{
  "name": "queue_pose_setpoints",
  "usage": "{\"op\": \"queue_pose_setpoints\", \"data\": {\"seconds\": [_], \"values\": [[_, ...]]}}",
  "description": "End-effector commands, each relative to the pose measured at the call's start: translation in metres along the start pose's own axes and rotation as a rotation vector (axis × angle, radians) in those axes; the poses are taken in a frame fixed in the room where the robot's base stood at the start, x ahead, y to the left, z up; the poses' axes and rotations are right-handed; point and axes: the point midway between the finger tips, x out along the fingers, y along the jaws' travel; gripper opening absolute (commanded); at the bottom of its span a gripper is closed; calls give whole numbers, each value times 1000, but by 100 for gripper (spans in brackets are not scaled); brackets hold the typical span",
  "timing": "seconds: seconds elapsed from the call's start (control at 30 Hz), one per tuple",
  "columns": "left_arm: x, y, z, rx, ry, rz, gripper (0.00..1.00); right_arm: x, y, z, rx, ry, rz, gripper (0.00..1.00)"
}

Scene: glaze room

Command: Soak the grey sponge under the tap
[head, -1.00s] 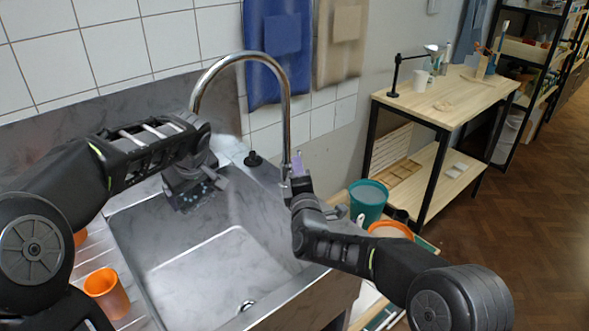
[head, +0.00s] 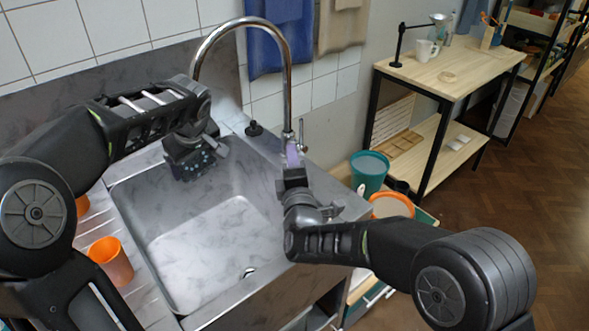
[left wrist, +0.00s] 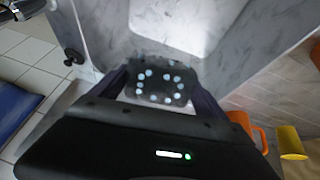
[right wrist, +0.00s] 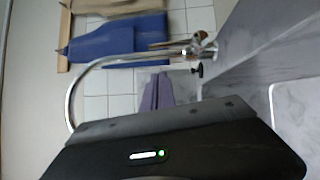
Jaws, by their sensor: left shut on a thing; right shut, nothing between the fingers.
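The grey sponge (head: 191,160), marked with pale spots, is held over the back left of the sink basin (head: 205,235). My left gripper (left wrist: 155,85) is shut on it; the sponge also shows between the fingers in the left wrist view (left wrist: 163,86). The chrome tap (head: 285,70) arches from its base at the right to its spout end at the left, close above my left gripper. I see no water stream. My right gripper (head: 292,154) is shut and empty, with purplish fingertips just in front of the tap base and lever (head: 302,132). Contact cannot be told.
A black knob (head: 254,129) stands on the sink's back ledge. Orange cups (head: 111,261) stand on the draining board at the left. A teal bucket (head: 369,172) and an orange-rimmed container (head: 391,206) are right of the sink. Blue cloth (head: 280,40) hangs behind the tap.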

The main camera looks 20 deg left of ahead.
Motion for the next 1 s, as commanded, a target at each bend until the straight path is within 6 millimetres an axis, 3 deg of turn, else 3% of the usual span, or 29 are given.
{"op": "queue_pose_setpoints", "data": {"seconds": [0.2, 0.33, 0.77, 0.87, 1.0], "values": [[0, 0, 0, 0, 0, 0, 53, -38, 1, -1, -1, 2, -1, 0], [0, 0, 0, 0, 0, 0, 53, -49, 2, 0, -1, 1, 0, 0], [0, 0, 0, 0, 0, 0, 53, -52, 1, 2, 0, -2, -1, 0], [0, 0, 0, 0, 0, 0, 53, -50, -3, 11, 1, -16, -7, 0], [0, 0, 0, 0, 0, 0, 53, -43, -11, 41, 14, -64, -19, 0]]}}
